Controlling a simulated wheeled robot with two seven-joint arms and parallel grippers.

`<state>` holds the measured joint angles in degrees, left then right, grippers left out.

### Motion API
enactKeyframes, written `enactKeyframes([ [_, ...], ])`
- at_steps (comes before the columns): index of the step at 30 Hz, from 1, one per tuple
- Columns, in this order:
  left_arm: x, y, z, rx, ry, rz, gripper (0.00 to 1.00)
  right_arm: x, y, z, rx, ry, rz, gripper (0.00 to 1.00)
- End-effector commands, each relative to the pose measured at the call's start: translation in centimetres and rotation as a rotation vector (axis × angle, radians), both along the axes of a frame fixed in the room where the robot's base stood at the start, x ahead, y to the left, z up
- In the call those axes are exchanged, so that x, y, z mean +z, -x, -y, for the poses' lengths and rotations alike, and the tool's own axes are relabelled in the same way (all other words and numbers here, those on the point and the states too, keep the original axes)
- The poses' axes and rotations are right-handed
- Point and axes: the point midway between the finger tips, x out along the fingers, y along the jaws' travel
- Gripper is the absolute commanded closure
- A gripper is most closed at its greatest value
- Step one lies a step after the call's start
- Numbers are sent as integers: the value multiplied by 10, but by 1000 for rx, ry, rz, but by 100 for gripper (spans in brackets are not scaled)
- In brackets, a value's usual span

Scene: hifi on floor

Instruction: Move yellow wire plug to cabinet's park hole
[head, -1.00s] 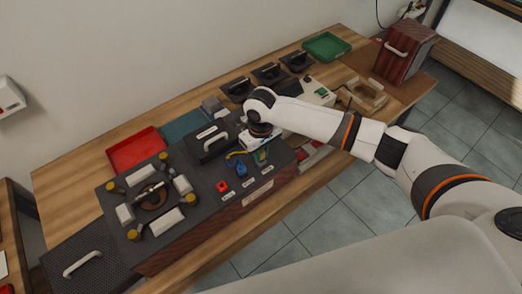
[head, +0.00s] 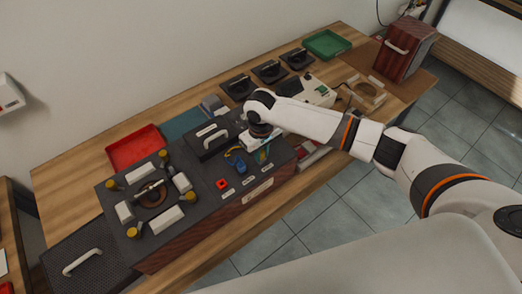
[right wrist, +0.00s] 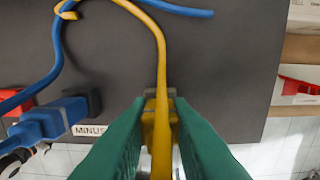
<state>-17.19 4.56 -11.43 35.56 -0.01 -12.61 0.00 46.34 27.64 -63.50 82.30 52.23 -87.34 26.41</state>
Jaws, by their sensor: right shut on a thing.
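The cabinet (head: 200,208) is a dark-topped box with a wood front on the table; its dark top also shows in the right wrist view (right wrist: 225,70). My right gripper (right wrist: 160,112) has green fingers shut on the yellow wire plug (right wrist: 150,122). The yellow wire (right wrist: 159,60) loops up and left from the plug. In the head view my right gripper (head: 264,152) is over the cabinet's right end, and the held plug is hard to make out. I cannot identify the park hole; the plug's lower end is hidden. My left gripper is not in view.
A blue plug (right wrist: 42,122) sits beside the MINUS label, left of my fingers, with a blue wire (right wrist: 57,40) near the yellow one. A red socket (head: 222,184) is left of it. A black block with a handle (head: 207,141) stands behind.

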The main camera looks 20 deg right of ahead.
Motion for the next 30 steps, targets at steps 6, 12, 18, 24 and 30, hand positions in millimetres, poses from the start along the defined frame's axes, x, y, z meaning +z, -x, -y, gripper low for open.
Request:
enactKeyframes([
  [6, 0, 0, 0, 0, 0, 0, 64, 0, 0, 0, 0, 0, 0, 100],
  [12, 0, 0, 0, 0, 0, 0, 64, 0, 0, 0, 0, 0, 0, 100],
  [18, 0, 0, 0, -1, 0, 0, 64, 0, 0, 0, 0, 0, 0, 56],
  [24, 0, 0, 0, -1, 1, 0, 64, 0, 0, 0, 0, 0, 0, 56],
  [30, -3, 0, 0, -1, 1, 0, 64, 12, -1, 0, 0, -2, 2, 56],
])
